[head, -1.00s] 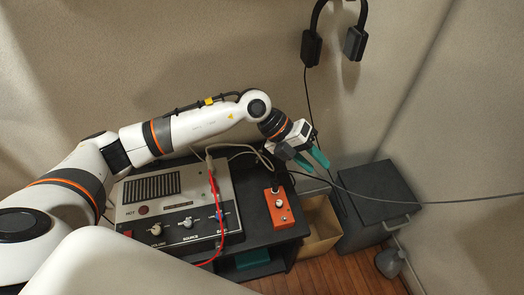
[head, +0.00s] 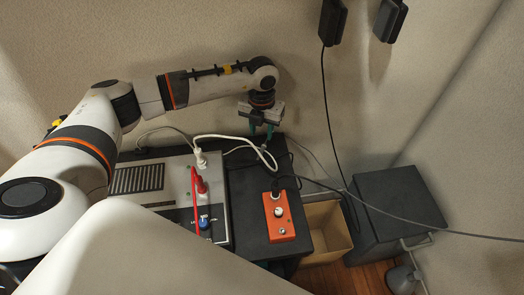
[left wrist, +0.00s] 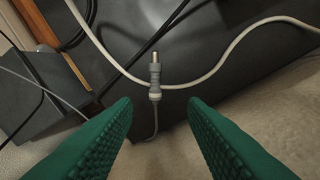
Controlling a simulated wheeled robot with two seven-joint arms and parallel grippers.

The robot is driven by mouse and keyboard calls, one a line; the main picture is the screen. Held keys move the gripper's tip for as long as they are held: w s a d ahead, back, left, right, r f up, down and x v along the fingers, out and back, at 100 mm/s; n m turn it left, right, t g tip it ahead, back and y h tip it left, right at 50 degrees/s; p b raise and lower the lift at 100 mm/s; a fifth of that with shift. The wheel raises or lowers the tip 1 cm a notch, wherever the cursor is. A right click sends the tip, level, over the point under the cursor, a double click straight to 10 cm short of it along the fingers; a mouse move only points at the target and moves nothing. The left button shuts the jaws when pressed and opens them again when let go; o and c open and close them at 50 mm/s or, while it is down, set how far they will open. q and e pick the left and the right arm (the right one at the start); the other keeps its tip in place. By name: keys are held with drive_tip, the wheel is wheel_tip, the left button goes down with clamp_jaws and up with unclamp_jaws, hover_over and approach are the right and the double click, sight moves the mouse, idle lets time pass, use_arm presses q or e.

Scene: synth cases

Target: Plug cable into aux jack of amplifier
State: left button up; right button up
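The amplifier (head: 176,180) is a grey and black box with a dark grille, lying on the black table. A white plug (head: 201,158), a red plug (head: 201,186) and a blue plug (head: 204,222) stand on its top face. My left gripper (head: 260,133) points down at the table's back edge, behind a loop of white cable (head: 232,137). In the left wrist view its green fingers (left wrist: 160,103) are open and empty. A grey cable plug (left wrist: 155,78) with a metal tip lies ahead, between the finger lines. The aux jack cannot be made out. My right gripper is not in view.
An orange box with a knob (head: 279,215) sits on the black table (head: 246,205), with a black cable at its back. An open cardboard box (head: 326,231) and a dark cabinet (head: 400,208) stand to the right.

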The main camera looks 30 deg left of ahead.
sight(263, 146)
use_arm(q)
drive_tip(key=f, duration=0.5)
drive_tip(key=shift+w+d+f+b, duration=0.1)
drive_tip(key=shift+d+f+b, duration=0.15)
drive_tip(key=shift+b, duration=0.05)
drive_tip(key=shift+f, duration=0.2)
drive_tip(key=shift+c, duration=1.1)
clamp_jaws()
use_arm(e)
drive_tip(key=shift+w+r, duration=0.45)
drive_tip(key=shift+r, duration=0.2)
